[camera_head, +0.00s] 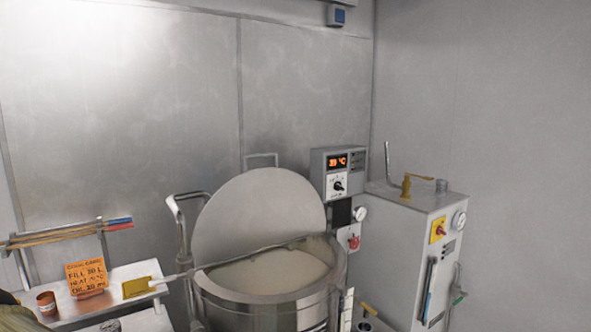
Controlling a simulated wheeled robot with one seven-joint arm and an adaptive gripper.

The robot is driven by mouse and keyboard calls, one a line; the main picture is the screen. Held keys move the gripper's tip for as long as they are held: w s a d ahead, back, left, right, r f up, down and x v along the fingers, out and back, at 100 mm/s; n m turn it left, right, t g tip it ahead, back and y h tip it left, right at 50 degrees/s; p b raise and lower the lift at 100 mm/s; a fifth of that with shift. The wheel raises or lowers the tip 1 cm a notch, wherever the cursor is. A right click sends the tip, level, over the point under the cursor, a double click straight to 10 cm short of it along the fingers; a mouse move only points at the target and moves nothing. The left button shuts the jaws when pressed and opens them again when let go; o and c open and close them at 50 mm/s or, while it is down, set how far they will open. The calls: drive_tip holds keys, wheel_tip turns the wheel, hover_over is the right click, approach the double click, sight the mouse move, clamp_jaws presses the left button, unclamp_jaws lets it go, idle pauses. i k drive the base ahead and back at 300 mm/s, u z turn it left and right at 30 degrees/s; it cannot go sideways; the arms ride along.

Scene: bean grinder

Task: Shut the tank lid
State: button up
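The steel tank (262,312) stands at the bottom centre, and its lower part is cut off by the picture edge. Its round grey lid (258,212) stands open, tilted up behind the tank's mouth, with a bar handle (262,157) at its top edge. Inside the tank is a pale, level surface (268,272). My gripper is not in view, so I cannot see whether it is open or shut.
A control box with a lit display (338,162) stands right of the lid. A white cabinet (408,245) with valves and a gauge is further right. A bent tube (177,205) rises left of the lid. A white shelf (110,288) holds an orange sign (87,276) and a brown cup (46,303).

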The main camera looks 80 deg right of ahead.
sight(260, 209)
drive_tip(key=k, duration=0.7)
drive_tip(key=z, duration=1.45)
drive_tip(key=i, duration=0.35)
